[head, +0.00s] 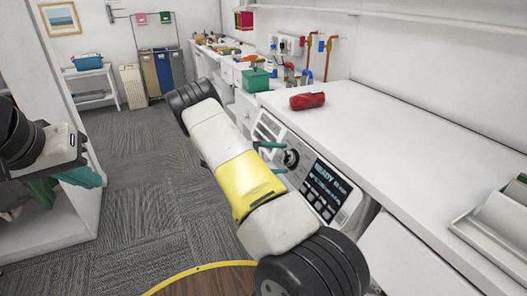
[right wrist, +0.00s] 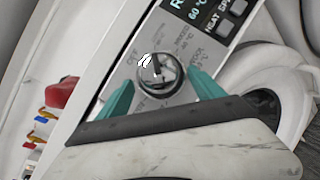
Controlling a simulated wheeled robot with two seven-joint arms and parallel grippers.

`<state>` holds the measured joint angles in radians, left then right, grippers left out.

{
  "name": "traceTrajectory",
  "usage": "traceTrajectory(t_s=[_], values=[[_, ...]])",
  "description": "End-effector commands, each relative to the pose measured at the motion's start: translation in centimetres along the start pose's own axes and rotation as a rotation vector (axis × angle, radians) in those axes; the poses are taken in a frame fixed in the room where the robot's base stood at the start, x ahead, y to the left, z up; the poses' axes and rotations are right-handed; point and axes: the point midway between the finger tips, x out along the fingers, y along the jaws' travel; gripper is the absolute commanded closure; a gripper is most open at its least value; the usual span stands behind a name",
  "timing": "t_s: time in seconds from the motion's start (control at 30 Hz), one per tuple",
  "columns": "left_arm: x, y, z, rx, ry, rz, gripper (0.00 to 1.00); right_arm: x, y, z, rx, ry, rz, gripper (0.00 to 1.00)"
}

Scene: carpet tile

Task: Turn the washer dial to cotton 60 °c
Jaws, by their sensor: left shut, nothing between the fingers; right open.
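The washer dial (head: 291,158) is a round dark and silvery knob on the washer's control panel. It also shows close up in the right wrist view (right wrist: 160,72), with cycle labels around it. My right gripper (head: 276,157) is open, its teal fingers on either side of the dial; I cannot tell whether they touch it. A white mark shows on the dial's upper left, but the exact setting is unclear. My left gripper (head: 88,177) is shut and empty, far from the washer.
A white worktop (head: 400,120) runs above the washer, with a red rolled cloth-like item (head: 307,101) near its front edge. A green container (head: 256,79) stands farther back. White shelving (head: 60,225) is beside my left arm. Grey carpet floor (head: 150,190) lies open between.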

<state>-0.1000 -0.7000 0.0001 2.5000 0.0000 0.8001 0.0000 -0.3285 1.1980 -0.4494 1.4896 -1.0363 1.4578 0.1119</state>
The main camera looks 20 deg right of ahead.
Motion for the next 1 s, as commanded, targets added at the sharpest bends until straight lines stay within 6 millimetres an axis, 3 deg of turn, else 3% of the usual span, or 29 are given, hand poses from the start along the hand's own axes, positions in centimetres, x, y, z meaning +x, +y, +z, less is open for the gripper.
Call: traceTrajectory(t_s=[0.3, 0.43, 0.87, 1.0], values=[[0.0, 0.0, 0.0, 0.000, 0.000, 0.000, 1.00, -5.3, 0.0, -0.1, 0.001, 0.004, 0.002, 0.23], [0.0, 0.0, 0.0, 0.000, 0.000, 0.000, 1.00, -6.7, 0.0, -0.1, 0.000, 0.003, 0.001, 0.23], [0.0, 0.0, 0.0, 0.000, 0.000, 0.000, 1.00, -7.3, 0.0, 0.1, 0.000, 0.004, -0.005, 0.23], [0.0, 0.0, 0.0, 0.000, 0.000, 0.000, 1.00, -6.9, 0.3, 1.5, 0.015, 0.041, -0.080, 0.23]])
